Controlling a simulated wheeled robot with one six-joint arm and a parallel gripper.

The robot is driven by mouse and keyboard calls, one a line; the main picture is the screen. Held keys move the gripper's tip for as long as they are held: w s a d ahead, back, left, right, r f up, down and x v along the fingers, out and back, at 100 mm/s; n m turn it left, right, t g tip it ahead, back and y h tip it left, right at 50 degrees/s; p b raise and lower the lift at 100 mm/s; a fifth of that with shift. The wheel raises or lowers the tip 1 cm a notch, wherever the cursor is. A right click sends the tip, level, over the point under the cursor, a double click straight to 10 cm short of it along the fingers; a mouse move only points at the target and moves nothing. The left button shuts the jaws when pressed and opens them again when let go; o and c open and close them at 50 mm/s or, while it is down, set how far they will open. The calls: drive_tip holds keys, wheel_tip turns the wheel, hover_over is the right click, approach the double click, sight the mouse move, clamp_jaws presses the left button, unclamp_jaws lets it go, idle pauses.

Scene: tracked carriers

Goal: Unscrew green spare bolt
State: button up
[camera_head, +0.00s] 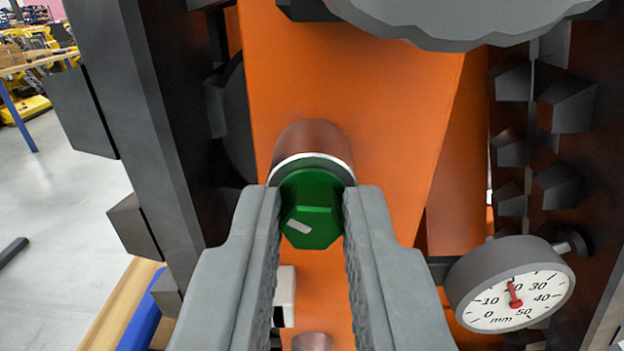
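The green bolt (311,208) sits in a brown cylindrical boss (312,144) on the orange panel, slightly left of the picture's middle. A white ring (312,157) lies between its green flange and the boss. Its faceted head faces me and carries a small pale mark. My gripper (311,212) has one grey finger on each side of the head. The fingers sit close against both sides, with no clear gap showing. They cover the lower left and right edges of the flange. The bolt's shaft is hidden.
A round dial gauge marked mm (512,285) sticks out at the lower right, close to my right finger. A large grey disc (462,18) hangs over the top. Dark track treads (566,105) stand at the right, and a dark track frame (150,110) at the left.

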clamp_jaws()
drive_tip(key=n, duration=0.3)
drive_tip(key=shift+n, duration=0.3)
drive_tip(key=n, duration=0.3)
drive_tip(key=shift+n, duration=1.6)
drive_tip(key=shift+n, duration=0.5)
drive_tip(key=n, duration=0.8)
drive_tip(key=shift+n, duration=0.4)
